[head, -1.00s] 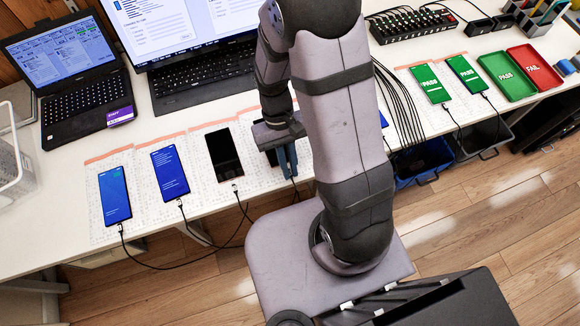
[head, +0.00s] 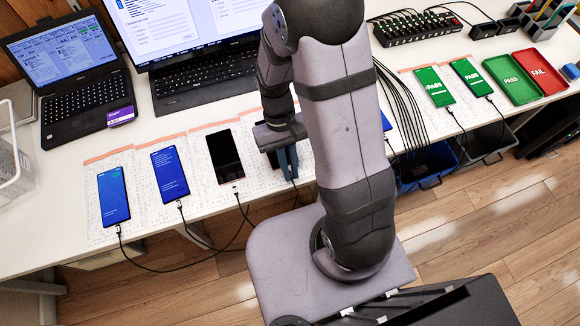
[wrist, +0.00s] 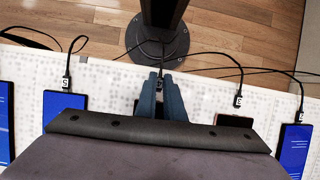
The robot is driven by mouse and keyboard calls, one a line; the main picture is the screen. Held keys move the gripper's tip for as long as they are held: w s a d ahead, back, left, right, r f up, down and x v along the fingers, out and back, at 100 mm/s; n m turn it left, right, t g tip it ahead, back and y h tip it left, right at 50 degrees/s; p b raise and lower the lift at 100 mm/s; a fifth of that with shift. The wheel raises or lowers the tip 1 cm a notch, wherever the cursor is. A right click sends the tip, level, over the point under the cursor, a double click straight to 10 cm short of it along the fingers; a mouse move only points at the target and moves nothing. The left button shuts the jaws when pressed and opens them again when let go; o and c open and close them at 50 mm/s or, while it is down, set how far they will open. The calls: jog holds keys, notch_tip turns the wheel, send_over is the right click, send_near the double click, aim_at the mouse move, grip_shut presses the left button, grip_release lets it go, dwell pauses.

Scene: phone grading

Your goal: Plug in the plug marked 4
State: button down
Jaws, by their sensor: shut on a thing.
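My gripper (head: 288,160) is over the front edge of the table, beside a dark phone (head: 274,158) mostly hidden by my arm. In the wrist view its two blue fingers (wrist: 160,95) are close together, shut on a cable's plug (wrist: 160,74). The plug's mark is hidden between the fingers. The cable runs from the fingertips towards the floor side. The phone's port and the plug's tip are hidden behind my gripper, so I cannot tell whether they touch.
A black-screened phone (head: 225,157) and two blue-screened phones (head: 170,174) (head: 114,196) lie to the left with cables at their lower ends. Another blue phone (wrist: 62,105) is left in the wrist view. PASS phones (head: 434,87) and green and red trays (head: 510,77) (head: 540,72) are right.

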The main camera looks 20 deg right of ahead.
jog(key=shift+w+f+p, duration=0.1)
jog(key=shift+w+p, duration=0.5)
jog(key=shift+p, duration=0.45)
dwell(3.6)
jog(key=c, duration=1.8)
grip_release()
jog(key=shift+s+r+p, duration=0.25)
jog(key=shift+r+p, duration=1)
jog(key=shift+r, duration=0.05)
jog(key=shift+s+r+p, duration=0.25)
jog(key=shift+r+p, duration=1)
